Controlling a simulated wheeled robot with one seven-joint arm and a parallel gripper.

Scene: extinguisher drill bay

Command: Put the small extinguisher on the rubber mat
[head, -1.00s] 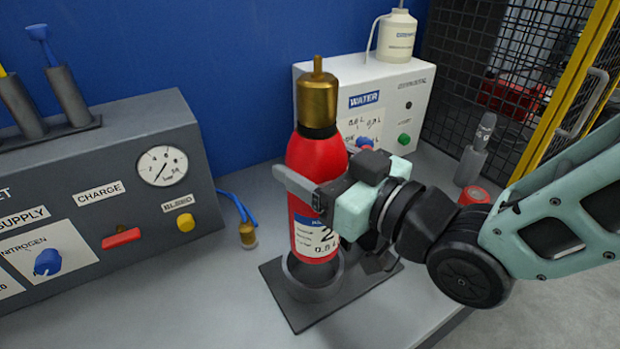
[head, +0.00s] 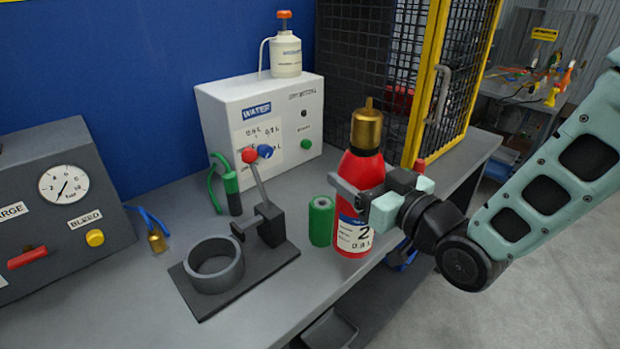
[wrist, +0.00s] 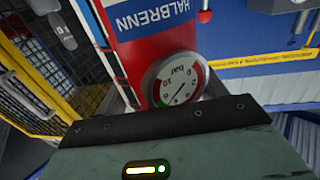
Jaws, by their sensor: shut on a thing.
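The small extinguisher (head: 363,185) is red with a brass top and a white label reading 2. My gripper (head: 358,195) is shut around its body and holds it upright over the right front part of the bench. I cannot tell whether its base touches the bench. In the wrist view the red extinguisher body (wrist: 140,45) fills the middle, with a pressure gauge (wrist: 176,82) close to the gripper. No rubber mat can be made out in these frames.
A dark stand with an empty ring (head: 214,264) and a red-knobbed lever (head: 262,190) is at left. A green cylinder (head: 321,221) stands close to the extinguisher. Behind are the white water box (head: 265,130) and yellow-framed mesh cage (head: 430,80). The bench edge is near.

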